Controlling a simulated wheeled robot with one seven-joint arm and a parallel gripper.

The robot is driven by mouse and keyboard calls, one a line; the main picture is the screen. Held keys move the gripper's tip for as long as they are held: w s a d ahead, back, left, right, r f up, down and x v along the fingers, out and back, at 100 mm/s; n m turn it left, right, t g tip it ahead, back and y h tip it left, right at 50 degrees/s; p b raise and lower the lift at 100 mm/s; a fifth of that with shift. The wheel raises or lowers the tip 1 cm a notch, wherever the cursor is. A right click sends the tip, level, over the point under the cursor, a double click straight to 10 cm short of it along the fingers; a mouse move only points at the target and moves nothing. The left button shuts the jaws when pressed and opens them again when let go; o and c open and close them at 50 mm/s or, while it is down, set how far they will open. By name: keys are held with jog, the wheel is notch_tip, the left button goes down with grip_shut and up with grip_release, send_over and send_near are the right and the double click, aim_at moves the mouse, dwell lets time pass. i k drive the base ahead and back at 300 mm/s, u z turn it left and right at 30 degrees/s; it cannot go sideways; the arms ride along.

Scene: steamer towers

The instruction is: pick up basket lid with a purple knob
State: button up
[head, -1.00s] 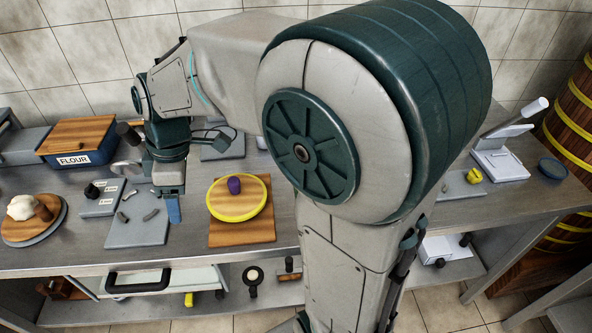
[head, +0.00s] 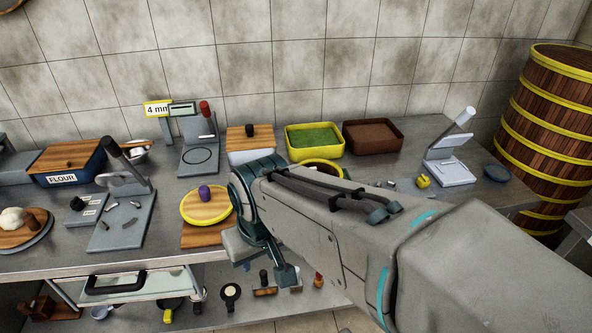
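The basket lid (head: 206,211) is a round wooden disc with a yellow rim and a purple knob (head: 204,193) on top. It lies flat on a wooden board (head: 205,236) on the metal counter. My gripper (head: 244,264) is at the end of my arm, just right of the lid and nearer the counter's front edge, apart from the knob. The arm's wrist partly covers the lid's right side and the board. I cannot make out the finger gap.
A grey slicer (head: 125,215) stands left of the lid, with a flour box (head: 70,166) behind it. A wood-topped container (head: 249,150), a green-filled yellow tray (head: 314,139) and a brown tray (head: 372,136) line the back. Below is a shelf with small tools.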

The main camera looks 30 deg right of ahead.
aim_at(206, 205)
jog(key=z, duration=0.1)
jog(key=i, duration=0.45)
jog(key=u, duration=0.2)
jog(key=k, duration=0.5)
jog(key=u, duration=0.4)
jog(key=i, duration=0.7)
jog(key=z, duration=1.1)
